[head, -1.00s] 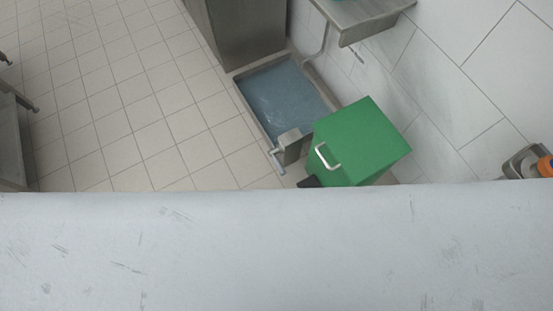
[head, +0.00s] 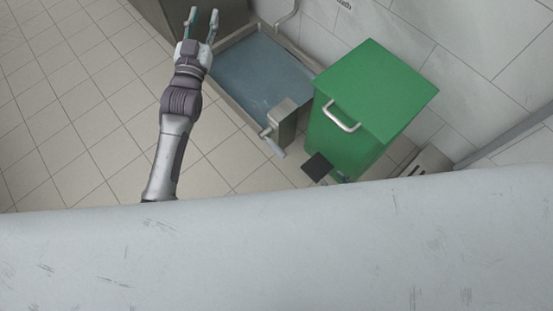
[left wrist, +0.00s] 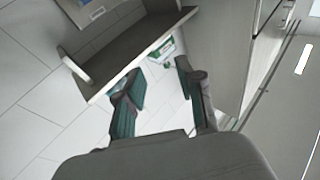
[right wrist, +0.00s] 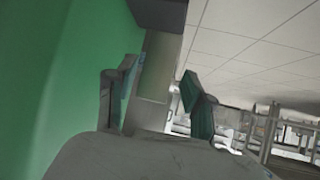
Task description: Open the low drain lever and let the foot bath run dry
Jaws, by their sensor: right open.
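The foot bath (head: 228,95) is a sunken metal-rimmed basin holding blue-grey water (head: 258,72) in the head view. At its near corner stands a small metal drain box (head: 284,117) with a pale low lever (head: 275,147) on its near-left side, low over the tiles. My left gripper (head: 202,14) is open and empty, above the bath's far left corner and well away from the lever; its open fingers (left wrist: 158,88) also show in the left wrist view. My right gripper (right wrist: 162,82) is open and empty in its wrist view, close to a green surface; it is hidden in the head view.
A green bin (head: 372,90) with a metal handle and a dark pedal (head: 317,167) stands right of the drain box. A metal cabinet (head: 215,12) stands behind the bath. Tiled floor (head: 75,110) on the left is clear. The lower head view is blocked.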

